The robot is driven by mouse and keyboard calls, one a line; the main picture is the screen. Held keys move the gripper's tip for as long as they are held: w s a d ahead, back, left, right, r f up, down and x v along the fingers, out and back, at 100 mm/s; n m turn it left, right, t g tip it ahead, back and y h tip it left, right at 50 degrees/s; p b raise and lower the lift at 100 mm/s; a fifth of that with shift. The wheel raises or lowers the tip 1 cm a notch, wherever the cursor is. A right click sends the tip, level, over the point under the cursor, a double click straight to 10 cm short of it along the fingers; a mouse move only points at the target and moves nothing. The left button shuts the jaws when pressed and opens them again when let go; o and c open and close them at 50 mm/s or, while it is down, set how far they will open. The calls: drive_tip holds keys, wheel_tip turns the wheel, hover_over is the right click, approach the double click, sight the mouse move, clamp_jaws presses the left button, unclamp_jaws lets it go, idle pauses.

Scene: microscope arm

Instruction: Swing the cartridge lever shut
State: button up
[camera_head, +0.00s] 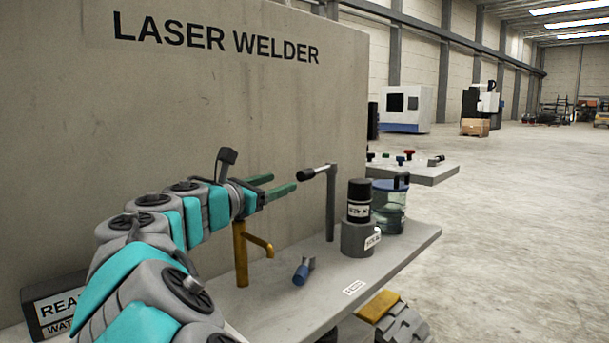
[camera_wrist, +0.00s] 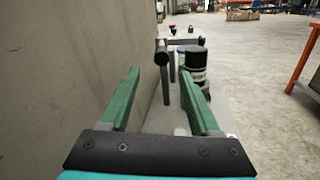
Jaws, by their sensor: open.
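A lever with a black grip (camera_head: 307,174) sticks out from the top of a grey post (camera_head: 330,205), pointing left toward my gripper. In the wrist view its grip end (camera_wrist: 161,48) appears ahead, roughly midway between the fingers and higher in the picture. My gripper (camera_head: 284,181) has green fingers, open and empty; its tips are just short of the grip, with no clear contact. A black cartridge (camera_head: 359,197) with a white label stands upright in a grey holder (camera_head: 355,238), right of the post. In the wrist view the cartridge (camera_wrist: 196,62) is partly hidden by the right finger.
The grey bench (camera_head: 395,250) also carries a yellow tap (camera_head: 241,255), a small blue-handled part (camera_head: 302,273) and a clear blue jug (camera_head: 390,207). A concrete-coloured wall marked LASER WELDER (camera_head: 250,110) stands close on the left. Open floor lies to the right.

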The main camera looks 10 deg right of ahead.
sight(306, 174)
drive_tip(key=x, duration=1.1)
drive_tip(key=shift+w+d+f, duration=0.15)
drive_tip(key=shift+d, duration=0.15)
clamp_jaws()
idle(1.0)
